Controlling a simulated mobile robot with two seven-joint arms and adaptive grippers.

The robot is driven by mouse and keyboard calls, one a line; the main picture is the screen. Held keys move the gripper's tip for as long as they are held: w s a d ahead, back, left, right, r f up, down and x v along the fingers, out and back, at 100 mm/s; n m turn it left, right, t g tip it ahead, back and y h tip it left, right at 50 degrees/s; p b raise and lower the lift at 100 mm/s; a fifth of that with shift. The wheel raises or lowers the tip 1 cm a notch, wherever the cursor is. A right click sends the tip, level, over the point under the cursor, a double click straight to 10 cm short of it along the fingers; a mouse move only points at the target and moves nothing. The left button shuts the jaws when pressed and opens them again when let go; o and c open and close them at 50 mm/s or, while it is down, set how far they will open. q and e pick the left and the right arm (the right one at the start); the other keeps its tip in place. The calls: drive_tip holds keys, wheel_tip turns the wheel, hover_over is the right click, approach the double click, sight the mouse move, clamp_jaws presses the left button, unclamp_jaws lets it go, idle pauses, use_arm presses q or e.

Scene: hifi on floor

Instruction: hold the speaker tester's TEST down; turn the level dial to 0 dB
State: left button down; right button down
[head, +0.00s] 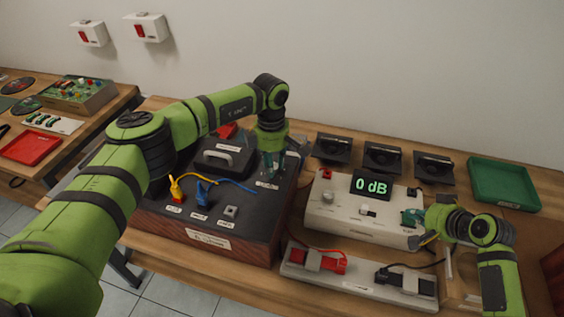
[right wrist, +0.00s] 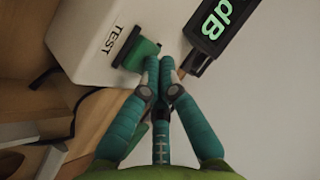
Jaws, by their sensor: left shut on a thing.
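The speaker tester (head: 347,213) is a white box with a display (head: 371,186) reading 0 dB. Its green TEST part is at the right end, beside the TEST label, and shows clearly in the right wrist view (right wrist: 141,53). My right gripper (head: 412,217) has its fingertips together (right wrist: 161,66) against or very close to that green part; I cannot tell how far it is pressed. My left gripper (head: 270,172) points down onto the dark box, shut on a small part there that its fingers hide. I cannot make out the level dial under it.
The dark box (head: 228,244) carries yellow (head: 176,190) and blue (head: 202,193) plugs and a black case (head: 222,158). Several black speakers (head: 382,158) and a green tray (head: 503,184) lie behind. A strip with red and black clamps (head: 357,284) lies in front.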

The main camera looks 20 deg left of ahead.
use_arm(q)
drive_tip(key=shift+s+f, duration=0.1)
drive_tip(key=shift+f, duration=0.05)
drive_tip(key=c, duration=0.9)
unclamp_jaws()
